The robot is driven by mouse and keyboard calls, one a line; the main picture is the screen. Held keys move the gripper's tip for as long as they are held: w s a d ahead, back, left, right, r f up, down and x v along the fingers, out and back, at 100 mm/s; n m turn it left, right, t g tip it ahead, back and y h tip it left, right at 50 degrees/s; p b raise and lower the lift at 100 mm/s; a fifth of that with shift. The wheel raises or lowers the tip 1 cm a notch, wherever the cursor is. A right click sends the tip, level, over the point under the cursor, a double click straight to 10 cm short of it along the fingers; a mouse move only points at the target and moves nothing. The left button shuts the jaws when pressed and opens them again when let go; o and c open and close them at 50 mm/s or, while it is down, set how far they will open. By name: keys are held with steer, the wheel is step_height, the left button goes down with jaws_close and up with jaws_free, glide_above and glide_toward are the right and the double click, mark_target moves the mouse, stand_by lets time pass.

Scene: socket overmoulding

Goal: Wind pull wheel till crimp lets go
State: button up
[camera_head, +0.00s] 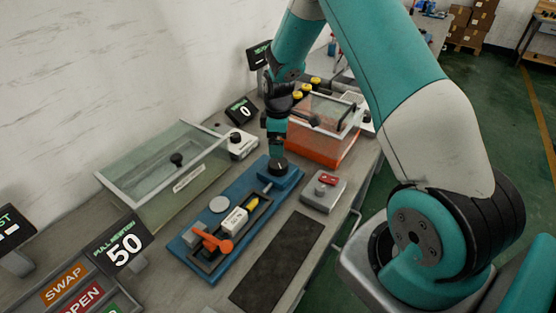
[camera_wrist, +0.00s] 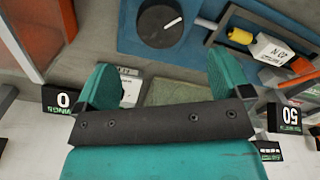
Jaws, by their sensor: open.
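The pull wheel is a dark round knob with a white mark (camera_head: 279,167), on the far end of the blue pull tester (camera_head: 221,249). It also shows at the top of the wrist view (camera_wrist: 160,23). My gripper (camera_head: 277,147) points down just above the wheel. In the wrist view its two teal fingers (camera_wrist: 165,75) are spread apart with nothing between them, and the wheel lies beyond the tips. A yellow crimp piece (camera_head: 252,203) and a white force block (camera_head: 235,220) sit in the tester's dark frame. An orange clamp lever (camera_head: 216,243) is at the near end. The pull display (camera_head: 123,250) reads 50.
A clear-lidded box (camera_head: 170,165) stands left of the tester and an orange-based box (camera_head: 320,148) behind. A grey box with a red switch (camera_head: 323,192) and a dark mat (camera_head: 278,262) are on the right. Another display (camera_head: 242,110) reads 0.

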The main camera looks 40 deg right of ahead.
mark_target(278, 162)
step_height(278, 162, down, 9)
steer(key=shift+p, duration=0.8)
steer(key=c, duration=0.9)
